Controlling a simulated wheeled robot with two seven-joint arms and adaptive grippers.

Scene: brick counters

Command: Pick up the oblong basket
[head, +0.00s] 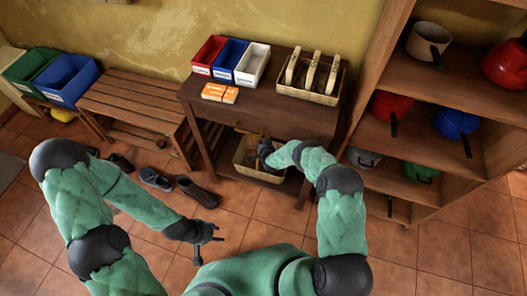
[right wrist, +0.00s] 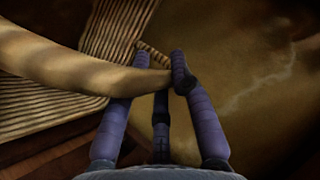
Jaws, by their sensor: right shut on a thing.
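The oblong basket (head: 247,166) is a tan woven one under the dark wooden table, low down near the floor. Its thick beige handle (right wrist: 70,68) crosses the right wrist view from the left, with ribbed weave (right wrist: 118,25) behind it. My right gripper (head: 264,148) reaches down to the basket, and the forearm hides part of it. In the right wrist view, the purple fingers of this gripper (right wrist: 162,68) are shut on the handle. My left gripper (head: 207,242) is open and empty above the tiled floor, left of my body.
The table (head: 255,112) carries red, blue and white bins (head: 252,66), orange boxes (head: 220,93) and a shallow woven basket (head: 306,97). A shelf unit with pots (head: 430,40) stands at right. Shoes (head: 197,191) lie on the floor by a slatted bench (head: 133,98).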

